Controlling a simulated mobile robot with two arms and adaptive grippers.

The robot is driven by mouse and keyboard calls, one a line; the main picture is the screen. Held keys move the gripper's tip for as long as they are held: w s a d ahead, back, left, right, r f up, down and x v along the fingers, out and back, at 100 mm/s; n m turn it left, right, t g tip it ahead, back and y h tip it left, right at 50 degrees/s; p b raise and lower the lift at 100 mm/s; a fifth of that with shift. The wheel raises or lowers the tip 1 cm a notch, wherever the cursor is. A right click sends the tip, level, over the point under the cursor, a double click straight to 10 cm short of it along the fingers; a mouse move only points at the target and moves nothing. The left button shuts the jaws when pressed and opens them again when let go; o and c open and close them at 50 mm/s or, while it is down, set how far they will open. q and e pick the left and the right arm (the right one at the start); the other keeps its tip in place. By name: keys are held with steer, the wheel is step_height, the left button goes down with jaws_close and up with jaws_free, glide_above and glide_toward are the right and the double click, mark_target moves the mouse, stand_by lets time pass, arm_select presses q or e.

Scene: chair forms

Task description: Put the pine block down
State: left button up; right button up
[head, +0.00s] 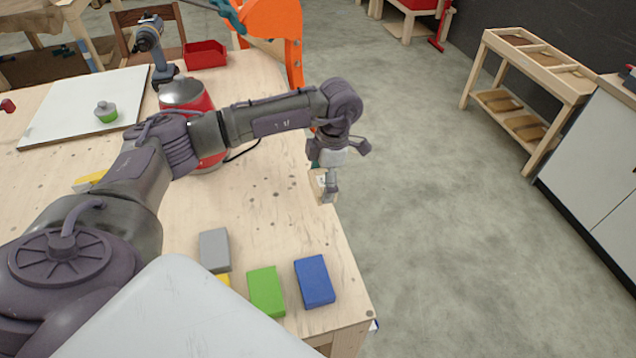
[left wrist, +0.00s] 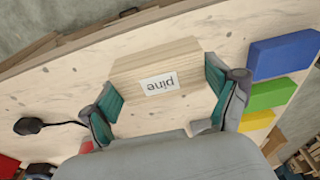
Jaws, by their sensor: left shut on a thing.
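The pine block (left wrist: 155,82) is a pale wooden block with a white label reading "pine", upside down in the left wrist view. My left gripper (left wrist: 162,90) is shut on it, with one green-padded finger at each end. In the head view my left gripper (head: 326,178) points down near the right edge of the wooden table (head: 265,205), and a part of the block (head: 317,182) shows at it. I cannot tell whether the block touches the table top. My right gripper is not in view.
Grey (head: 214,250), green (head: 266,291) and blue (head: 314,281) blocks lie at the table's near right corner. A partly hidden yellow block (head: 224,282) is beside them. A red and grey canister (head: 186,95) stands behind my arm. Bare table lies left of the gripper.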

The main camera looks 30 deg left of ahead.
mark_target(320, 171)
arm_select(q)
steer(key=shift+w+a+f, duration=1)
steer(key=shift+a, duration=0.15)
step_height(320, 171, down, 3)
steer(key=shift+s+p, duration=0.1)
steer(key=shift+p, duration=0.9)
steer(key=shift+f, duration=0.6)
steer(key=o, duration=0.8)
steer(key=shift+o, duration=0.5)
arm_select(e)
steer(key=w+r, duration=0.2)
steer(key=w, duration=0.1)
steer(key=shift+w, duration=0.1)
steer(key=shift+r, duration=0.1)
